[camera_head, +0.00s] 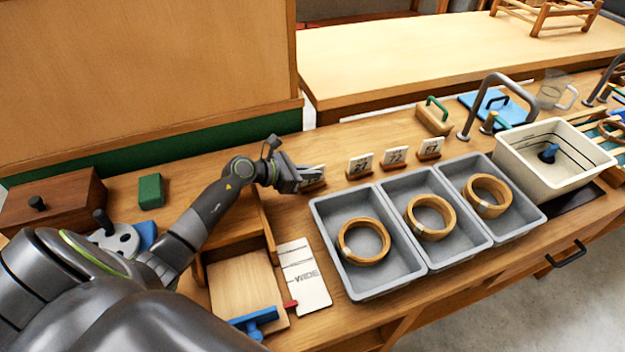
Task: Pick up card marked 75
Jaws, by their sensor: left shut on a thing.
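To the right stand a card that looks like 27 (361,163), a card marked 72 (396,156) and a card that looks like 57 (431,147). My left arm reaches in from the lower left. My right gripper is out of view.
Three grey trays (338,275), each with a wooden ring (364,241), stand in front of the cards. An open wooden box (240,285) and a printed sheet (303,277) lie left of them. A white basin (525,170) stands right.

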